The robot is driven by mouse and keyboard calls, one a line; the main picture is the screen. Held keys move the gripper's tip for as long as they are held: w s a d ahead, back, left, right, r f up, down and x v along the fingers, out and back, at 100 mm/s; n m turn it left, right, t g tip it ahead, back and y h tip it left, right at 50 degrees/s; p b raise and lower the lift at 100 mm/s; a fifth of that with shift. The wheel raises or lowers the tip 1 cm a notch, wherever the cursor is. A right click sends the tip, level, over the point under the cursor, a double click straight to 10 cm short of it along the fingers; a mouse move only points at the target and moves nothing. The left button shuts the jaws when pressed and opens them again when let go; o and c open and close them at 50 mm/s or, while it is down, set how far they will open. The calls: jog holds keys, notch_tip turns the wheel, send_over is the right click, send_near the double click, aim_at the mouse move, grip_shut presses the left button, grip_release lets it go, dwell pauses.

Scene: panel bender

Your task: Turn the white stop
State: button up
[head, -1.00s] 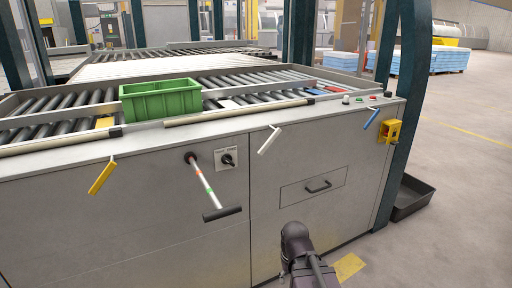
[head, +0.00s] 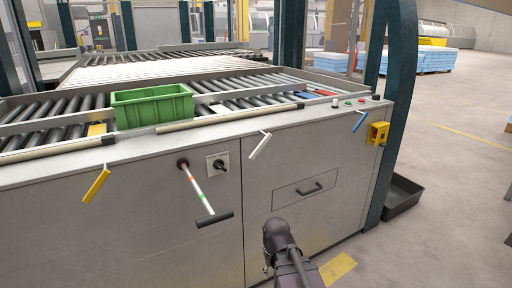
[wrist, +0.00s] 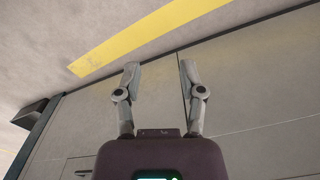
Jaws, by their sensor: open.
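The white stop (head: 260,146) is a small lever on the upper edge of the grey cabinet front (head: 300,160), right of the rotary switch. Its handle slants down to the left. My arm's dark end is below it in the head view, in front of the panel and apart from the stop. My gripper (wrist: 159,68) shows in the wrist view with two grey fingers spread apart and nothing between them. The stop is not visible in the wrist view, and the fingers are hidden in the head view.
A yellow stop (head: 96,185) and a blue stop (head: 359,121) hang on the same edge. A rod with a black crossbar (head: 214,218) sticks out left of the white stop. A drawer handle (head: 310,189) is below. A green crate (head: 152,105) sits on the rollers.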

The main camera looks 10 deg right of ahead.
aim_at(257, 148)
jog(key=w+r+m+p, duration=0.4)
jog(key=w+r+p, duration=0.5)
jog(key=r+p, duration=0.5)
jog(key=w+r+m+p, duration=0.5)
jog(key=w+r+p, duration=0.4)
jog(key=r+p, duration=0.5)
jog(key=w+r+m+p, duration=0.4)
jog(key=w+r+p, duration=0.5)
jog(key=r+p, duration=0.5)
jog(key=shift+w+r+m+p, duration=0.3)
jog(key=shift+r+m, duration=0.1)
jog(key=shift+r, duration=0.45)
jog(key=shift+f, duration=0.25)
notch_tip(257, 148, down, 13)
jog(key=b, duration=1.4)
jog(key=shift+f, duration=0.2)
